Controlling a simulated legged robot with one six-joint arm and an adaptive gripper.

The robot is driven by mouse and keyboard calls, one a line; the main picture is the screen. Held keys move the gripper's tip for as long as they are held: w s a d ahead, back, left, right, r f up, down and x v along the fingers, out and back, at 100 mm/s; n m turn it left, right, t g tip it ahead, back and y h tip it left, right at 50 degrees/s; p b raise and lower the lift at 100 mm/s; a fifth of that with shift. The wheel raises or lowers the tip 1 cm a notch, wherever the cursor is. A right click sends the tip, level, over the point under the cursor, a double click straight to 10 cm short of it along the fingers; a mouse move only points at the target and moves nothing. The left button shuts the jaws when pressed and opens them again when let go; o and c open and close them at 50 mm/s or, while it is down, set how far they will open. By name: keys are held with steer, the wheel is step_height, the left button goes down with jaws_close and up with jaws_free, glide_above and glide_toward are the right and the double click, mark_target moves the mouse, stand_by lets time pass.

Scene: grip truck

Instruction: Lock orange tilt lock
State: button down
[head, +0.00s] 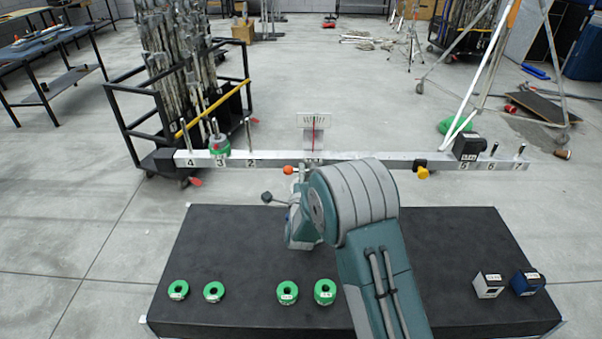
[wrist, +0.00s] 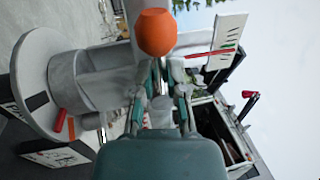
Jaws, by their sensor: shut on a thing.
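The orange tilt lock (head: 288,170) shows as a round orange knob just under the white beam (head: 355,156), left of its middle. In the wrist view the orange knob (wrist: 155,32) is large and sits at the tips of my gripper (wrist: 160,72). The two fingers are drawn close together right at the knob's lower side, shut on the tilt lock. The grey shaft and fitting behind the fingers are partly covered. In the head view my arm hides most of the gripper and the mount under the beam.
A black platform holds several green ring weights (head: 287,292), a grey cube (head: 488,285) and a blue cube (head: 527,282). The beam carries a green weight (head: 218,146) and a black block (head: 468,147). A yellow knob (head: 422,173) hangs at right. A pole cart (head: 185,90) stands behind left.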

steer(key=shift+d+f, duration=0.1)
steer(key=shift+f, duration=0.2)
steer(key=c, duration=0.7)
jaws_free()
steer(key=shift+r, duration=0.1)
steer(key=s, duration=0.4)
steer(key=s+f, duration=0.1)
steer(key=s, duration=0.2)
steer(key=s+f, duration=0.1)
steer(key=s, duration=0.3)
steer(key=shift+s+f, duration=0.2)
steer(key=shift+s, duration=0.1)
steer(key=shift+r, duration=0.1)
